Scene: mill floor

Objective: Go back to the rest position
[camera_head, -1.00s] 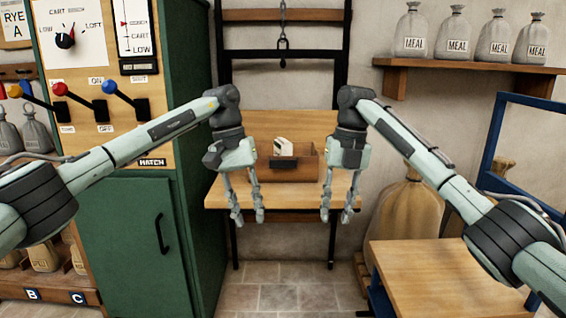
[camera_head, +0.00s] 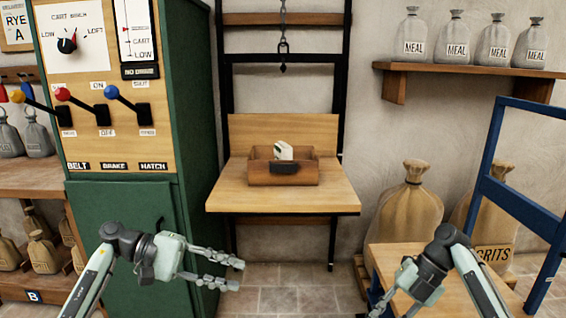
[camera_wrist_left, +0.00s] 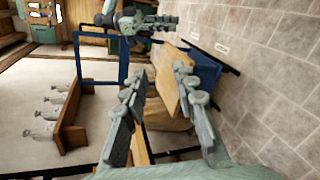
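My left gripper (camera_head: 238,275) is in front of the green cabinet's lower door, its fingers pointing right, apart and empty. Its two spread fingers also show in the left wrist view (camera_wrist_left: 155,82). My right gripper (camera_head: 385,302) is low at the right, over the near wooden bench, pointing down and left. Its fingers are partly cut off by the lower picture edge, so their opening is unclear. It shows edge-on at the top of the left wrist view (camera_wrist_left: 150,24). Both grippers are away from the wooden box.
A wooden box (camera_head: 308,172) with a white item (camera_head: 284,150) stands on the back table (camera_head: 240,198). The green control cabinet (camera_head: 190,120) with levers is at left. A wooden bench (camera_head: 395,257), blue frame (camera_head: 492,165) and grits sack (camera_head: 497,252) are at right. Floor between the arms is clear.

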